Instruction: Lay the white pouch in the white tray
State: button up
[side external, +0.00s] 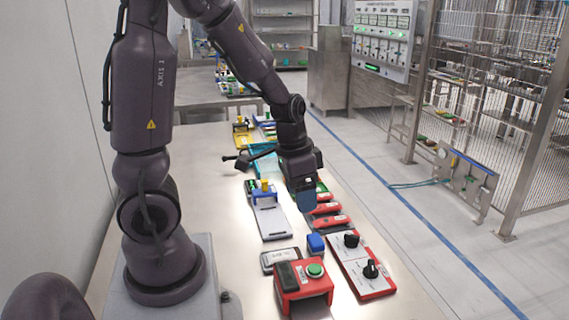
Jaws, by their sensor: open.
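My gripper (303,196) hangs at the middle of the table, pointing down, over or near a row of red-and-black devices. A blue-grey part shows at its lower end. It is open, and I see nothing held in it. I cannot make out a white pouch or a clear white tray. A flat pale plate (273,222) with a blue clamp and yellow knob lies left of my gripper, but I cannot tell whether it is the tray. My arm and gripper hide part of the table behind them.
A red box (303,288) with a green button, a blue block (315,243), a small grey device (281,259) and a white panel (360,265) with black knobs stand in front. A teal bin (263,160) is behind. The table's left side is clear.

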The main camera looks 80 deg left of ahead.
jog(key=s+d+r+t, duration=0.2)
jog(key=s+d+r, duration=0.1)
jog(key=d+r, duration=0.2)
jog(key=s+d+r+t, duration=0.2)
jog(key=d+r, duration=0.4)
jog(key=r, duration=0.3)
jog(key=shift+s+r+y, duration=0.3)
jog(key=shift+s+r, duration=0.05)
jog(key=shift+s, duration=0.15)
dwell(0.8)
